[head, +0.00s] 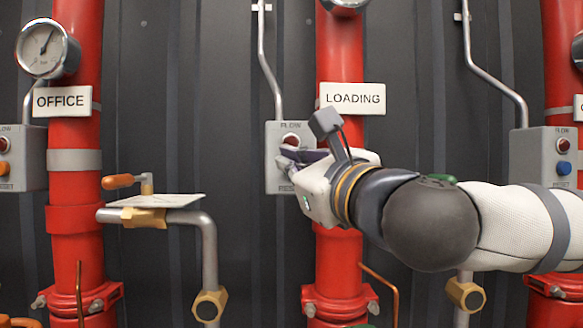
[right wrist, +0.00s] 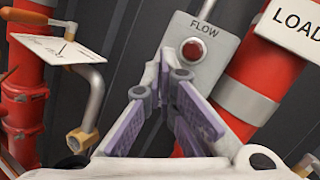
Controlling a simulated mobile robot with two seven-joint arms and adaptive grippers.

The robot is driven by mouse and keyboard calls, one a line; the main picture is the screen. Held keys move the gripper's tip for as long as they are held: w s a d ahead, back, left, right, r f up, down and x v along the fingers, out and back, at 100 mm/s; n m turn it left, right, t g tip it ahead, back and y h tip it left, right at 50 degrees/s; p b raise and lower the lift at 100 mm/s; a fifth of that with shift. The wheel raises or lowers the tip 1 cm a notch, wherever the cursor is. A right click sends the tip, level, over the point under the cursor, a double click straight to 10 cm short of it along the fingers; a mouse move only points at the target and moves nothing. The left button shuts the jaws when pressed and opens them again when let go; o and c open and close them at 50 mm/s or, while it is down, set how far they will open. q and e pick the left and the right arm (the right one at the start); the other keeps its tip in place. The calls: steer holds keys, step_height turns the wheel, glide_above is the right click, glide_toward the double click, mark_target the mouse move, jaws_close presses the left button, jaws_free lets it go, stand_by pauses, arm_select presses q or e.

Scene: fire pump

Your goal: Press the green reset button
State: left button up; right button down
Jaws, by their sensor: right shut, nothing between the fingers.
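A grey control box (head: 273,183) labelled FLOW and RESET hangs beside the LOADING pipe. Its red lamp (head: 291,141) shows near its top, and also in the right wrist view (right wrist: 193,49). No green button shows on it; its lower part, above the RESET label, is covered by my right gripper. My right gripper (head: 296,157) is shut and empty, with its fingertips in front of this box. In the right wrist view its purple-padded fingers (right wrist: 172,80) meet just below the red lamp. I cannot tell whether they touch the box. My left gripper is not in view.
A box with an orange button (head: 4,169) is at far left, and one with a blue button (head: 564,168) at right. A plate (head: 170,201) and an orange-handled valve (head: 119,181) stand left of my gripper. Red pipes (head: 338,262) run vertically.

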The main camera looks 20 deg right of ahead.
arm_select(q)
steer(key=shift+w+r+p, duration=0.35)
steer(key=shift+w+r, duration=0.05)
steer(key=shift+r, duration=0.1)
arm_select(e)
steer(key=s, duration=0.1)
steer(key=s+a, duration=0.1)
steer(key=s, duration=0.1)
steer(key=shift+s, duration=0.25)
